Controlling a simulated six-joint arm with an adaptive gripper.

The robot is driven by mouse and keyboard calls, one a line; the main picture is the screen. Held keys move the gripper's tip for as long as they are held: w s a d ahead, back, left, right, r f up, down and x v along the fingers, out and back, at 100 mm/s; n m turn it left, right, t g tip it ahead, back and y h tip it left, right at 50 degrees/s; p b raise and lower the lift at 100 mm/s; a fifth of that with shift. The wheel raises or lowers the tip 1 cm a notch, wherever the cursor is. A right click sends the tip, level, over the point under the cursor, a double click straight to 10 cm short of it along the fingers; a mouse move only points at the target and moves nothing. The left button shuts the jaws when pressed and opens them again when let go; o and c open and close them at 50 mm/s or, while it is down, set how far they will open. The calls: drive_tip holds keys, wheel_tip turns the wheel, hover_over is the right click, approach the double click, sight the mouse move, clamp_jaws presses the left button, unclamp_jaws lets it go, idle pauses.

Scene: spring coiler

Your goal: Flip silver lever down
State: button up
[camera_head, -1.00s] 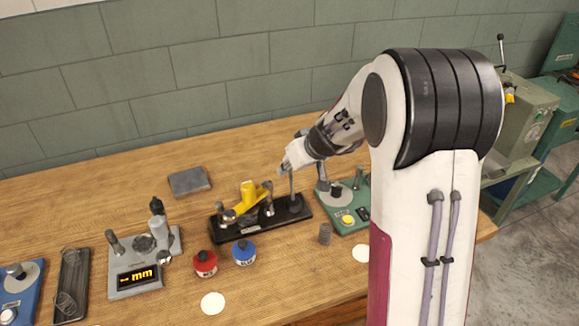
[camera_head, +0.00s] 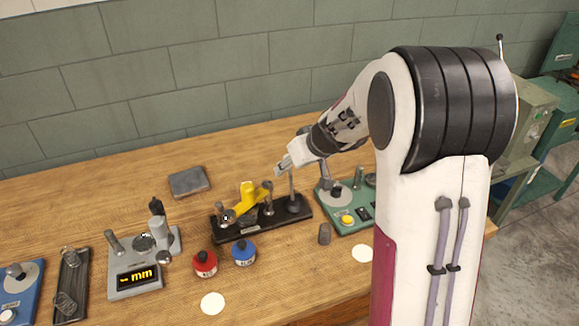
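A black-based device (camera_head: 240,233) with a yellow part (camera_head: 248,198) stands on the wooden bench. A thin silver lever (camera_head: 291,186) stands upright near the right end of its base. My gripper (camera_head: 281,169) is at the top of this lever, slightly to its left in the picture. I cannot tell whether it touches the lever. Its fingers are small and partly merged with the pale wrist, so their opening cannot be made out.
A green device (camera_head: 347,220) stands close on the right. A grey gauge with a display (camera_head: 137,278) is on the left. A grey block (camera_head: 189,181) lies behind.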

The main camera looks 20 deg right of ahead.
drive_tip(key=v, duration=1)
drive_tip(key=shift+r, duration=0.3)
drive_tip(key=shift+s, duration=0.15)
drive_tip(key=shift+o, duration=0.3)
drive_tip(key=shift+a, duration=0.1)
drive_tip(key=w+n, duration=0.1)
drive_tip(key=w+f+n+g, duration=0.1)
drive_tip(key=w, duration=0.1)
drive_tip(key=w+a+f, duration=0.1)
drive_tip(key=w, duration=0.1)
drive_tip(key=shift+w+n+g+y, duration=0.2)
drive_tip(key=shift+n+g+y, duration=0.1)
drive_tip(key=shift+n, duration=0.1)
drive_tip(key=shift+s+d+r+n+g, duration=0.1)
drive_tip(key=shift+d+r+n+g, duration=0.15)
drive_tip(key=shift+n+g, duration=0.3)
drive_tip(key=shift+s+d+r+n+g, duration=0.1)
drive_tip(key=shift+d+r+n+g, duration=0.2)
drive_tip(key=shift+n, duration=0.35)
drive_tip(key=shift+w+a, duration=0.1)
drive_tip(key=shift+a, duration=0.05)
